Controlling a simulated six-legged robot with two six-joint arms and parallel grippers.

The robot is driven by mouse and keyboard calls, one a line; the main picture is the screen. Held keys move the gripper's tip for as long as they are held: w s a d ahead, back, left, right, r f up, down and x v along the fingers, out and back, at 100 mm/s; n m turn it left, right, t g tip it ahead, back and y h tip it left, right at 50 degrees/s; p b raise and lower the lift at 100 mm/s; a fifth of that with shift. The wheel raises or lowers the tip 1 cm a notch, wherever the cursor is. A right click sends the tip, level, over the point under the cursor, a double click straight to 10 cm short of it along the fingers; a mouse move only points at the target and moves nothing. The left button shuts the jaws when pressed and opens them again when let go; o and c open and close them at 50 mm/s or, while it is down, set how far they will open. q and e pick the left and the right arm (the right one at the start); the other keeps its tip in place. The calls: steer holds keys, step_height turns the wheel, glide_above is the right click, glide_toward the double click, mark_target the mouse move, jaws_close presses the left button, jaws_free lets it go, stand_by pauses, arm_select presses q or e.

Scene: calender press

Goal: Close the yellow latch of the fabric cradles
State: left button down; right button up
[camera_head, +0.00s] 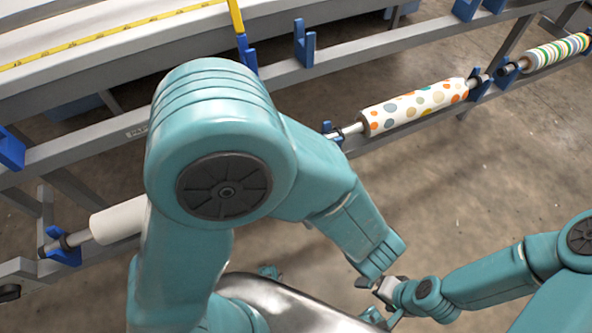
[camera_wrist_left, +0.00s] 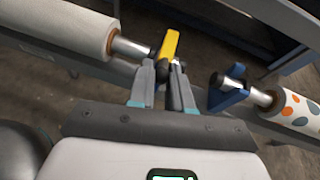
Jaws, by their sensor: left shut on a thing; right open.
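In the left wrist view my left gripper (camera_wrist_left: 168,88) is shut on a yellow latch (camera_wrist_left: 169,45), which stands up tilted between its fingertips. The blue cradle (camera_wrist_left: 229,93) beside it is open-topped, right of the fingers, near the dotted roll's metal shaft. In the head view this latch and my left gripper are hidden behind my left arm. Another yellow latch (camera_head: 237,15) stands upright on a blue cradle (camera_head: 248,53) on the upper rail. My right gripper (camera_head: 369,298) is open and empty at the lower middle, away from the rails.
A white roll (camera_head: 118,220) lies on the lower rail at left, partly behind my arm. A dotted fabric roll (camera_head: 415,106) and a striped roll (camera_head: 557,53) lie farther right. An empty blue cradle (camera_head: 304,45) stands on the upper rail. Open floor lies at right.

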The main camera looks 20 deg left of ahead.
arm_select(q)
steer(key=shift+s+a+f, duration=0.1)
steer(key=shift+f, duration=0.45)
steer(key=c, duration=1.1)
jaws_free()
steer(key=shift+r, duration=0.15)
steer(key=shift+r, duration=0.15)
step_height(320, 180, up, 20)
steer(key=p, duration=0.6)
steer(key=shift+p, duration=0.3)
